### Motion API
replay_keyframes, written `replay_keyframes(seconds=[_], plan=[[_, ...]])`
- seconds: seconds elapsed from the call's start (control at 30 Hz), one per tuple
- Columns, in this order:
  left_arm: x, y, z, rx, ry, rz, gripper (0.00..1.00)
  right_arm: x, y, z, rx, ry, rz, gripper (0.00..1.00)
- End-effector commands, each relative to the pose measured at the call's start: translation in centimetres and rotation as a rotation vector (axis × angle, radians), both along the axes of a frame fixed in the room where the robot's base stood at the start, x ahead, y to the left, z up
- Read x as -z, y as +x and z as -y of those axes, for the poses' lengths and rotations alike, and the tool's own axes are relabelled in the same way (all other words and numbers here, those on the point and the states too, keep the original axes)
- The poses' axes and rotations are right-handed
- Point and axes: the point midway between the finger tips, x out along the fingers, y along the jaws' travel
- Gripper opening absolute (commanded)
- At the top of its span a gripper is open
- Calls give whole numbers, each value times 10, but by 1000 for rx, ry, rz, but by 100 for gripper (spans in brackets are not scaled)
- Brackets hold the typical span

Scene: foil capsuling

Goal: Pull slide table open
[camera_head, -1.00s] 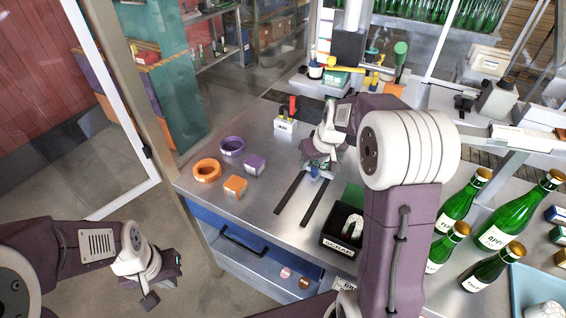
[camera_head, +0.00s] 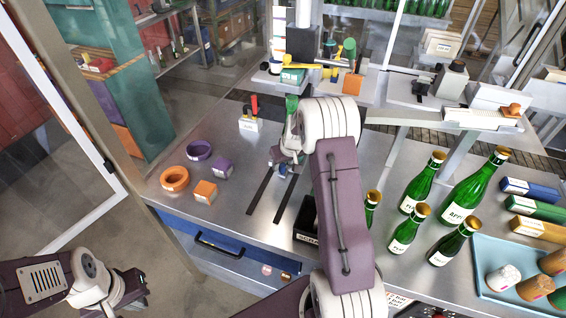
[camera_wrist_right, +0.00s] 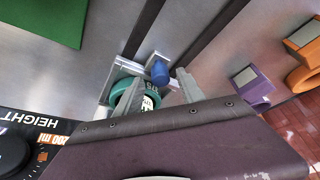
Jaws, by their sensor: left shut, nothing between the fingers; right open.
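The slide table (camera_wrist_right: 118,72) is a small metal carriage on two dark rails, with an upright blue knob (camera_wrist_right: 160,72) on it. In the head view the rails (camera_head: 262,190) run along the steel bench, and my right arm partly covers the carriage. My right gripper (camera_wrist_right: 158,78) is open, its fingers on either side of the knob in the wrist view; contact cannot be told. It also shows in the head view (camera_head: 279,157). A teal ring with a white marked face (camera_wrist_right: 123,92) lies by one finger. My left gripper (camera_head: 132,290) is shut and empty at lower left, away from the rails.
An orange ring (camera_head: 174,179), a purple ring (camera_head: 199,150), an orange block (camera_head: 205,192) and a purple block (camera_head: 223,168) stand left of the rails. Green bottles (camera_head: 417,190) stand farther right. An open blue drawer (camera_head: 225,258) is below.

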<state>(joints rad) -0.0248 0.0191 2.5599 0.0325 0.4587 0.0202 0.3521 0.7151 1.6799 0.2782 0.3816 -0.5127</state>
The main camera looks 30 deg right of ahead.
Motion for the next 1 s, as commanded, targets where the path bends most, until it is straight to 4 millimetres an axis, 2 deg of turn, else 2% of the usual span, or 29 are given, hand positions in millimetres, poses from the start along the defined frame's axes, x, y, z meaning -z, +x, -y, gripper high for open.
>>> replay_keyframes(seconds=[0.3, 0.47, 0.5, 1.0], plan=[[-1, 0, 0, 0, 0, 0, 0, 5, 3, 0, 0, -1, 2, 46], [-1, 0, 0, 0, 0, 0, 0, 5, 2, 0, 0, -1, 1, 2], [-1, 0, 0, 0, 0, 0, 0, 5, 2, 0, 0, -1, 1, 0], [-1, 0, 0, 0, 0, 0, 0, 5, 2, 0, 0, -1, 1, 0]])
